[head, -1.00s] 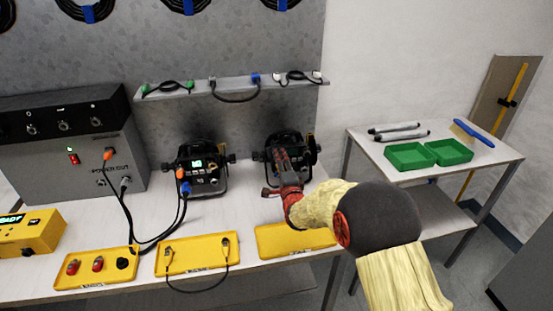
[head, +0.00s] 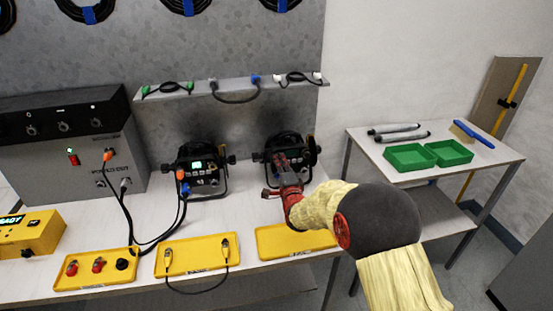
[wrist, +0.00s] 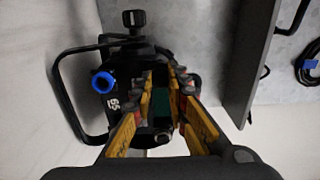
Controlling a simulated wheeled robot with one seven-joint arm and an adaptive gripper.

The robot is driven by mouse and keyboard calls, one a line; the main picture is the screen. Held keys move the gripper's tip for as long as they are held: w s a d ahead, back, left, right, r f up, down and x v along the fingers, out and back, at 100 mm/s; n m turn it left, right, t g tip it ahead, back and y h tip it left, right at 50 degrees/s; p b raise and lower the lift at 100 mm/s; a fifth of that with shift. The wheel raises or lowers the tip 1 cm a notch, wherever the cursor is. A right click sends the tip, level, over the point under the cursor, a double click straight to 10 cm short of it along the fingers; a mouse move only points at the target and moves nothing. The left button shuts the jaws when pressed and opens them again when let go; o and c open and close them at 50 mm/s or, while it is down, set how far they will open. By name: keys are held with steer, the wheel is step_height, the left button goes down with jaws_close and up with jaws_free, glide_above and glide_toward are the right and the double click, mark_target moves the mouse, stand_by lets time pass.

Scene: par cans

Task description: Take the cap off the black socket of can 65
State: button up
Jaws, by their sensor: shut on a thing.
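Can 65 (head: 302,146) is the right-hand black par can on the bench, under the shelf. In the wrist view its body (wrist: 112,78) carries the number 65 and a blue socket (wrist: 103,82) on the left. My gripper (head: 283,162) is at the can's near face. In the wrist view my gripper (wrist: 166,78) has its yellow and black fingers on both sides of a dark part of the can, with a dark green panel showing between them. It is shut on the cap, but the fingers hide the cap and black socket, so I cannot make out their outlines.
A second can (head: 207,172), with cables plugged in, stands to the left. Yellow trays (head: 280,248) line the bench's front edge. A shelf (head: 220,86) with short cables hangs above. Green bins (head: 410,158) stand on the right-hand table.

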jaws_close()
steer(key=b+v, duration=0.1)
steer(key=v, duration=0.5)
stand_by(1.4)
stand_by(0.4)
